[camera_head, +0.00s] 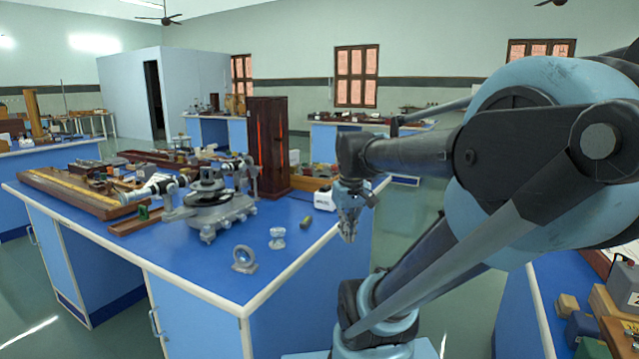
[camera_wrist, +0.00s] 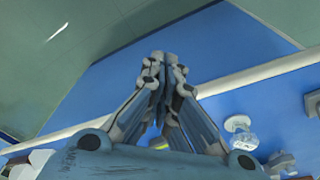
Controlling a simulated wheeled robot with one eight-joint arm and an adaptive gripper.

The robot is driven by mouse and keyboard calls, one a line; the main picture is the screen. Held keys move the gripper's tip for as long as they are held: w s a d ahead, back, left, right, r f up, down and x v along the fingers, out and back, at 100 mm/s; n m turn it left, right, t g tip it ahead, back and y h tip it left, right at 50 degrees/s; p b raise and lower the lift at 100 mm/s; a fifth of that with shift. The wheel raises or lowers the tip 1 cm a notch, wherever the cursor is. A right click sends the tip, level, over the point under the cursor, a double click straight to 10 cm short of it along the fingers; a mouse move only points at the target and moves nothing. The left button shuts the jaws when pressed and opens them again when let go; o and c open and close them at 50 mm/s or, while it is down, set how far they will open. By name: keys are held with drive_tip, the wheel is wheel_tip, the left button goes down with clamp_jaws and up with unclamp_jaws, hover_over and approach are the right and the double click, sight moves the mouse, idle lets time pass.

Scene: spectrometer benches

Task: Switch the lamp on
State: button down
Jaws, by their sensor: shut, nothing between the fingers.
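A tall dark wooden housing (camera_head: 268,145) with a glowing orange slit stands on the blue bench (camera_head: 190,268); it looks like the lamp's housing. A small white box (camera_head: 325,200) with dark markings sits on the bench to its right; I cannot make out a switch on it. My gripper (camera_head: 348,240) hangs pointing down near the bench's right edge, in front of and to the right of the white box, apart from it. In the wrist view my gripper (camera_wrist: 161,58) has its fingertips together with nothing between them, seen against the bench's edge and blue side.
A spectrometer (camera_head: 215,208) stands mid-bench. A ring-shaped holder (camera_head: 243,260), a small clear piece (camera_head: 277,238) and a short dark cylinder (camera_head: 306,222) lie near the front right. A long wooden board (camera_head: 65,192) lies at left. Another bench with wooden blocks (camera_head: 567,305) is at lower right.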

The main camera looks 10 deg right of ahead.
drive_tip(key=w+a+r+n+g, duration=0.1)
drive_tip(key=w+r+n, duration=0.3)
drive_tip(key=w+r, duration=1.05)
wheel_tip(320, 180, up, 4)
drive_tip(key=n, duration=0.4)
hover_over(325, 188)
drive_tip(key=a, duration=0.1)
drive_tip(key=shift+w+a+g, duration=0.3)
drive_tip(key=shift+w+g, duration=0.1)
drive_tip(key=shift+w, duration=0.45)
wheel_tip(325, 188, down, 14)
